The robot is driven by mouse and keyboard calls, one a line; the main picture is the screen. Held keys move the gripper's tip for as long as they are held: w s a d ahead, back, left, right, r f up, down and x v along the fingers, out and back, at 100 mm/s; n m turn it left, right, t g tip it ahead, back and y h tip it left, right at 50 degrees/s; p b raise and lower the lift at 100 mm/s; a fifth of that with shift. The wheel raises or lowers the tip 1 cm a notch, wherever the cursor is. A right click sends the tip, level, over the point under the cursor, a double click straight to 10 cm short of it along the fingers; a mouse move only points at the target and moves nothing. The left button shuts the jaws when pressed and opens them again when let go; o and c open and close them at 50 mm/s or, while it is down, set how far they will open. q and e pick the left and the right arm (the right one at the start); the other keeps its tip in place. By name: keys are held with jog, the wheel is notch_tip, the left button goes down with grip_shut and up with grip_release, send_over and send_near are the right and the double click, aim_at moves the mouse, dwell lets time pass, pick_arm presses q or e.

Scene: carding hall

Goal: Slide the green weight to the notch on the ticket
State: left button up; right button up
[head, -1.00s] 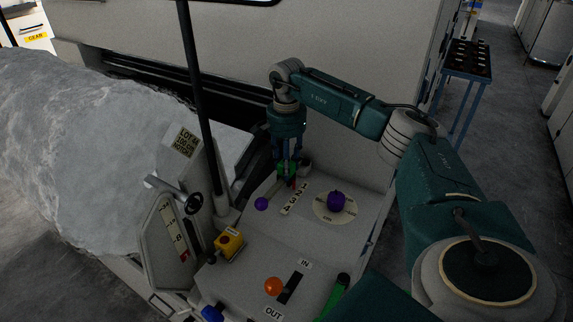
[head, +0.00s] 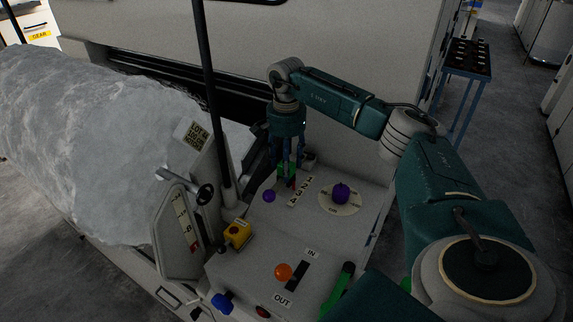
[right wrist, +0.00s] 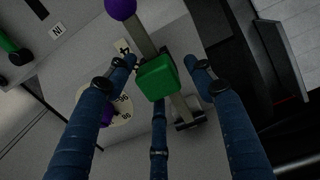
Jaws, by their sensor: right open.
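The green weight (head: 281,171) sits on a bar on the machine's top, with a purple ball (head: 268,196) at the bar's near end. A plate with the numbers 1 to 4 (head: 300,190) lies beside the bar. My right gripper (head: 287,180) points down at the weight. In the right wrist view, its blue fingers (right wrist: 164,65) stand open around the green block (right wrist: 157,78), with gaps on both sides. The weight partly hides the bar and its notches. The ticket (head: 194,134) stands at the left; its print is too small to read surely. My left gripper is not in view.
Right of the number plate is a dial with a purple knob (head: 341,192). Nearer are an orange-knobbed IN/OUT lever (head: 283,271), a yellow box (head: 238,233) and a green handle (head: 338,290). A dark post (head: 211,90) rises left of my gripper. A large white roll (head: 90,140) fills the left.

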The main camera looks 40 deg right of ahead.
notch_tip(320, 180, up, 12)
jog(key=shift+d+f, duration=0.15)
dwell(0.7)
